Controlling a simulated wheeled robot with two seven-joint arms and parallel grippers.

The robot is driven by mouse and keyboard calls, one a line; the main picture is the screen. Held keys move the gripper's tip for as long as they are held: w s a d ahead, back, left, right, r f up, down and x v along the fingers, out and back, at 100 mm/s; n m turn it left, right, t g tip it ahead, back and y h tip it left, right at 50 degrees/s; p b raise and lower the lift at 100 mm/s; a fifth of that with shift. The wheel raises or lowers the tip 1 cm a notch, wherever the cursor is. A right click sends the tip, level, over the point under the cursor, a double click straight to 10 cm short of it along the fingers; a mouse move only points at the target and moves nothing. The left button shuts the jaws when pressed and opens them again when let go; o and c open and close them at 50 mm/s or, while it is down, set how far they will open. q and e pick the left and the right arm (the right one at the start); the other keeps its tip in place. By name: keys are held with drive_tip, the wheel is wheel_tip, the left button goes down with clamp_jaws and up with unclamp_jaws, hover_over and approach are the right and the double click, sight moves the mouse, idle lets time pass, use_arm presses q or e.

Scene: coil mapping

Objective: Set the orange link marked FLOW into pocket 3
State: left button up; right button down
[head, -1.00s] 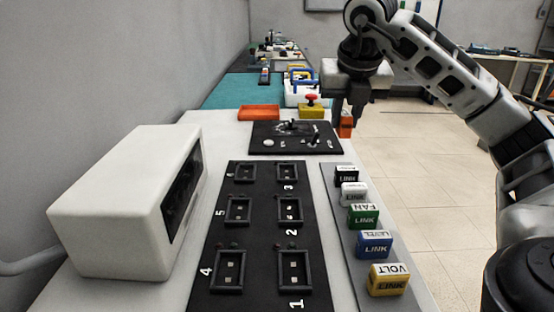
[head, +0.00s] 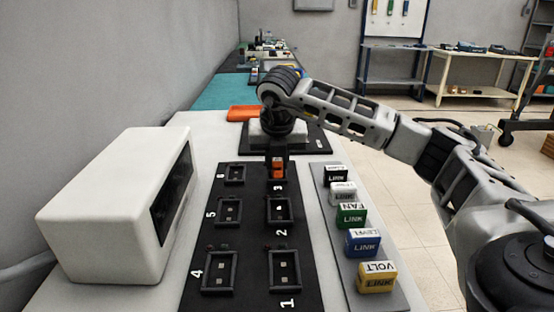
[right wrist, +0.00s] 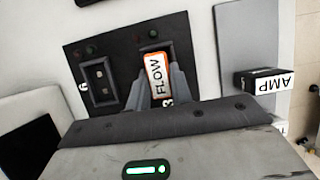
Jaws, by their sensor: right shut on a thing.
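The orange link (head: 278,171) has a white top marked FLOW, which reads clearly in the right wrist view (right wrist: 157,75). My right gripper (head: 277,162) is shut on it, with one finger on each side. The link is at pocket 3, at the far right of the black board (head: 249,240). The rim of pocket 3 (right wrist: 152,47) shows past the link in the right wrist view; the link and fingers hide most of the pocket. I cannot tell whether the link is above the pocket or down in it. My left gripper is not in view.
Empty pocket 6 (head: 232,174) is left of pocket 3. Several other links, including the yellow VOLT (head: 377,278) and black AMP (right wrist: 263,82), stand on the grey strip to the right. A white box (head: 115,205) stands at left. An orange tray (head: 243,112) lies behind.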

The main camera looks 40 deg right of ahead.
drive_tip(key=shift+f, duration=0.35)
drive_tip(key=c, duration=1.3)
unclamp_jaws()
drive_tip(key=shift+o, duration=0.2)
drive_tip(key=shift+r, duration=0.15)
drive_tip(key=shift+r, duration=0.35)
drive_tip(key=v, duration=1.1)
drive_tip(key=shift+s+a+r+p, duration=0.15)
drive_tip(key=shift+a+r+p, duration=0.1)
drive_tip(key=shift+p, duration=0.15)
drive_tip(key=shift+s, duration=0.1)
